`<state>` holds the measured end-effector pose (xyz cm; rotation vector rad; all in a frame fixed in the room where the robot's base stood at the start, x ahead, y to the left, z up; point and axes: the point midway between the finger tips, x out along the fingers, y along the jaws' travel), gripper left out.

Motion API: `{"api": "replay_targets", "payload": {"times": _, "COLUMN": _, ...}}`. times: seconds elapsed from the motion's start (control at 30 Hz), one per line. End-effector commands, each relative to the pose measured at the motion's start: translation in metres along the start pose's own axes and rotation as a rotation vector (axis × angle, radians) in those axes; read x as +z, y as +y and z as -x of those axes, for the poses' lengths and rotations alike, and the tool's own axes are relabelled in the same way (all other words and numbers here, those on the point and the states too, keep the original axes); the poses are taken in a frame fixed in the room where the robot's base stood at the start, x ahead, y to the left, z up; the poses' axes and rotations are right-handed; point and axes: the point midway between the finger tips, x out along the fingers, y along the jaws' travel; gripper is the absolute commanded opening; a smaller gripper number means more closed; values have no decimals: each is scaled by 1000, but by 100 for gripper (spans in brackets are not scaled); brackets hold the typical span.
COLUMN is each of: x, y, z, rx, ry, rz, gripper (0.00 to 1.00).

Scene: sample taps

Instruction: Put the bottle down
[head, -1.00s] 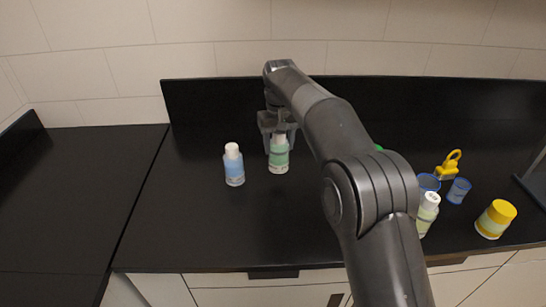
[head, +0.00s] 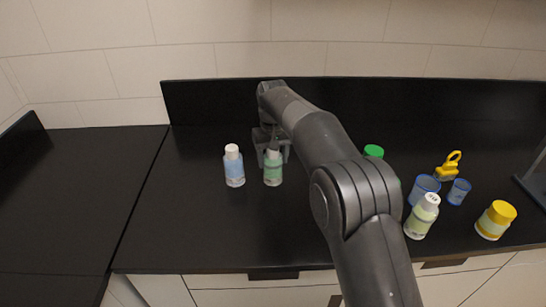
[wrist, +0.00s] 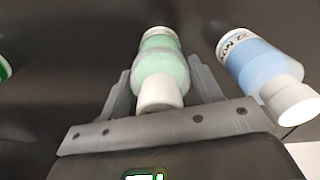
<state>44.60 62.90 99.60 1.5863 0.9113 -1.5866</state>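The bottle with a green label and white cap (head: 273,170) is upright in the head view, beside a blue-labelled bottle. My gripper (head: 271,152) is around it from behind and above. In the wrist view the green-labelled bottle (wrist: 162,65) sits between the two fingers of my gripper (wrist: 162,82), which appear to press on its sides. Its base looks at or very near the black counter (head: 200,225); I cannot tell whether it touches. Its upper part is partly hidden by the gripper in the head view.
The blue-labelled bottle (head: 234,168) stands close on the left. On the right are a green-capped item (head: 374,151), a white-capped bottle (head: 422,218), blue cups (head: 458,192), a yellow-lidded jar (head: 494,221) and a yellow object (head: 448,168). The counter's front left is clear.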

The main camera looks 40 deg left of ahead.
Motion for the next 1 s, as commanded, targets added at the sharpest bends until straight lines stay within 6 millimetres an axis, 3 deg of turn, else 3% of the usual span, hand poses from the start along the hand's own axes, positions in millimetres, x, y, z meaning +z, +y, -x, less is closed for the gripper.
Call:
{"api": "replay_targets", "payload": {"times": 0.2, "x": 0, "y": 0, "z": 0, "rx": 0, "ry": 0, "rz": 0, "gripper": 75}}
{"api": "replay_targets", "payload": {"times": 0.53, "x": 0, "y": 0, "z": 8, "rx": 0, "ry": 3, "rz": 0, "gripper": 75}}
{"api": "replay_targets", "payload": {"times": 1.0, "x": -1, "y": 0, "z": 100, "rx": 0, "ry": 3, "rz": 0, "gripper": 75}}
